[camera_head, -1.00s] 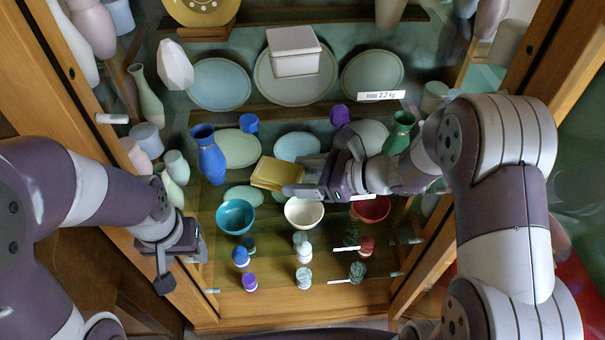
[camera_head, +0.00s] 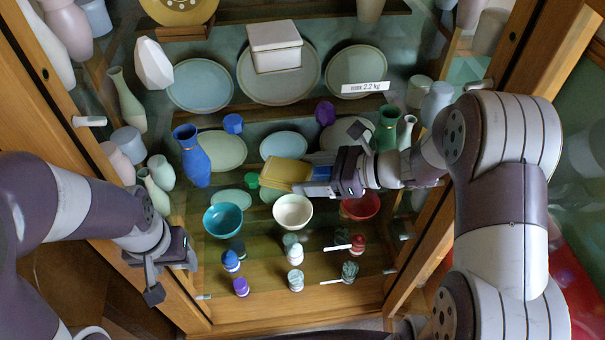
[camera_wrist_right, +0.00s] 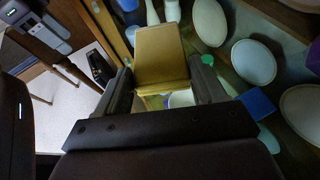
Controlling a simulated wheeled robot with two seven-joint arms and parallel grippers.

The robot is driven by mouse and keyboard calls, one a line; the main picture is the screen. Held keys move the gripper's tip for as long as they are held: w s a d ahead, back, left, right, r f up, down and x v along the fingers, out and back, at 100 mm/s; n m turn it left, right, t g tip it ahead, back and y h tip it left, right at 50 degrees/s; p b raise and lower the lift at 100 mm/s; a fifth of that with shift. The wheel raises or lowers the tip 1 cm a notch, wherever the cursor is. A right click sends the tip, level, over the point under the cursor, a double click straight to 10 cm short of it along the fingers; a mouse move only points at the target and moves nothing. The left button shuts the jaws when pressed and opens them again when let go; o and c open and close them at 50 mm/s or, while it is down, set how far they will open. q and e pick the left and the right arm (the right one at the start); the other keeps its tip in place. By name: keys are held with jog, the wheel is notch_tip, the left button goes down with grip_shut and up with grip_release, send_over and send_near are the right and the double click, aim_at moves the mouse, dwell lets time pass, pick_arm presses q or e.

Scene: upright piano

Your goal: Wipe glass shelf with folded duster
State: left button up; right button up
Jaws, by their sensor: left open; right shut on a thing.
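The folded yellow duster (camera_head: 284,173) is in my right gripper (camera_head: 318,180), which is shut on it inside the cabinet. The duster also shows between the fingers in the right wrist view (camera_wrist_right: 160,58). The glass shelf (camera_head: 222,181) is transparent, and its exact edges are hard to make out. I cannot tell whether the duster touches the glass. My left gripper (camera_head: 165,270) is open and empty at the cabinet's left front post, away from the shelf.
A blue vase (camera_head: 193,157) stands left of the duster and a green vase (camera_head: 387,128) right. A teal bowl (camera_head: 223,220), white bowl (camera_head: 293,212) and red bowl (camera_head: 361,206) show below the duster. A white box (camera_head: 275,47) and a "max 2.2 kg" label (camera_head: 365,87) are higher up.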

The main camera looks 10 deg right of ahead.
aim_at(289, 178)
jog(key=shift+d+f+b, duration=0.15)
jog(key=shift+d+b, duration=0.55)
jog(key=shift+d, duration=2.25)
jog(key=shift+r, duration=0.2)
jog(key=shift+w+d+b, duration=0.1)
jog(key=shift+b, duration=0.3)
jog(key=shift+r, duration=0.15)
jog(key=shift+a+b, duration=0.4)
jog(key=shift+b, duration=0.1)
jog(key=shift+a, duration=1)
jog(key=shift+a+b, duration=0.3)
jog(key=shift+b, duration=0.2)
jog(key=a+b, duration=0.1)
jog(key=a, duration=0.2)
jog(key=shift+a+f+b, duration=0.15)
jog(key=shift+f+b, duration=0.05)
jog(key=shift+b, duration=0.15)
jog(key=a+b, duration=0.2)
jog(key=a, duration=0.1)
jog(key=shift+f, duration=0.2)
jog(key=shift+a+r, duration=0.1)
jog(key=shift+a, duration=0.3)
pick_arm(q)
notch_tip(289, 178, down, 8)
jog(key=shift+f, duration=0.15)
